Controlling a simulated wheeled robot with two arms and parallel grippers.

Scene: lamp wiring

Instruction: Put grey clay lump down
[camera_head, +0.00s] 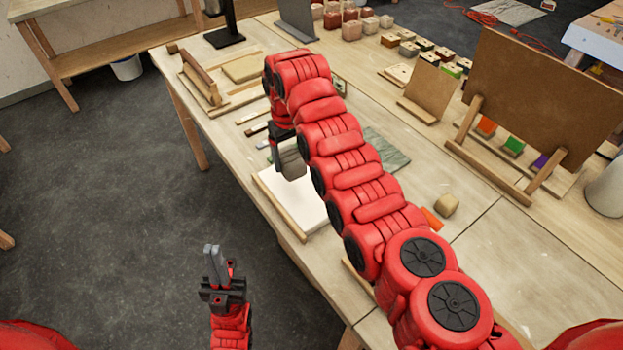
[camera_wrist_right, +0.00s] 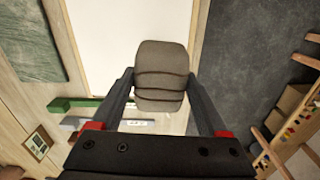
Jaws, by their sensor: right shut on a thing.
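The grey clay lump (camera_head: 292,165) hangs under my right gripper (camera_head: 284,146) in the head view, above the left front part of the table. In the right wrist view the grey clay lump (camera_wrist_right: 162,77) is a rounded block with crease lines across it. My right gripper (camera_wrist_right: 162,108) is shut on it, one finger on each side. Behind the lump in that view is a white board (camera_wrist_right: 122,30). My left gripper (camera_head: 214,256) is empty, in front of the table over the floor; its fingers look close together.
The white board (camera_head: 311,211) has a wooden strip along its front edge. A grey-green slab (camera_head: 385,148) and a small tan lump (camera_head: 446,205) lie behind my right arm. A large brown panel (camera_head: 540,95) stands at the right.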

